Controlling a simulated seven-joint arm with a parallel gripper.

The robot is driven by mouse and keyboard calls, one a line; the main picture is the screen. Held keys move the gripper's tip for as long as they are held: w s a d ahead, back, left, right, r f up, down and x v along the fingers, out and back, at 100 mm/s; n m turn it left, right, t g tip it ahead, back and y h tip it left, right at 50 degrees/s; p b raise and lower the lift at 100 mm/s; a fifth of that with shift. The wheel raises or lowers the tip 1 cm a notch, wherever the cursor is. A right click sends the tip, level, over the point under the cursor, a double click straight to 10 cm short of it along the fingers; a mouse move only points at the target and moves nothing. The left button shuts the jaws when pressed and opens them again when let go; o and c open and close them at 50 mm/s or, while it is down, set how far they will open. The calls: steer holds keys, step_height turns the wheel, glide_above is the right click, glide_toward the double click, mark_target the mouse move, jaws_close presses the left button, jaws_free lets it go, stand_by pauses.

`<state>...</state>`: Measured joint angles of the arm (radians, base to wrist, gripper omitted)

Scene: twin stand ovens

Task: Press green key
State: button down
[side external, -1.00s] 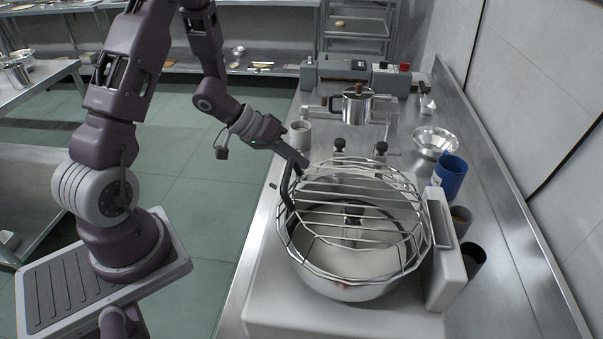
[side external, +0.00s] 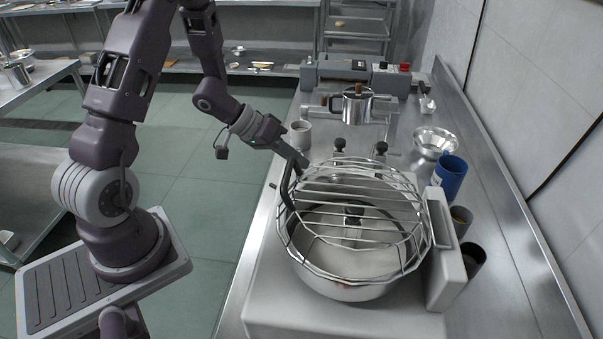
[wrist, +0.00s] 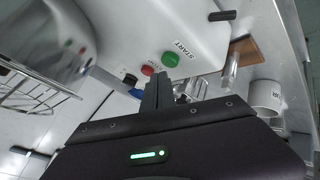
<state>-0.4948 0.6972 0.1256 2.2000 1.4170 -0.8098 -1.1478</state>
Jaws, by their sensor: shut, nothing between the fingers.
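The green key (wrist: 170,59) is a round button beside a "START" label on the pale machine housing (wrist: 195,25) in the wrist view. My gripper (wrist: 160,76) is shut and empty. Its fingertips appear just below the green key, close to the gap between it and a red button (wrist: 147,70). I cannot tell whether they touch the housing. In the side external view my gripper (side external: 298,158) is at the left of the mixer, by the rim of its wire guard (side external: 350,185). The buttons are hidden in that view.
A metal bowl (side external: 340,293) sits under the wire guard. A white mug (side external: 300,135), a steel pot (side external: 357,105) and black knobs (side external: 340,145) stand behind. A blue cup (side external: 450,176) and a steel bowl (side external: 434,142) are at the right. Open floor lies left of the counter.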

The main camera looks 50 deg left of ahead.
steer(key=shift+f, duration=0.15)
stand_by(0.7)
steer(key=shift+f, duration=0.3)
steer(key=shift+f, duration=0.45)
stand_by(0.5)
steer(key=shift+r, duration=0.9)
steer(key=shift+r, duration=2.5)
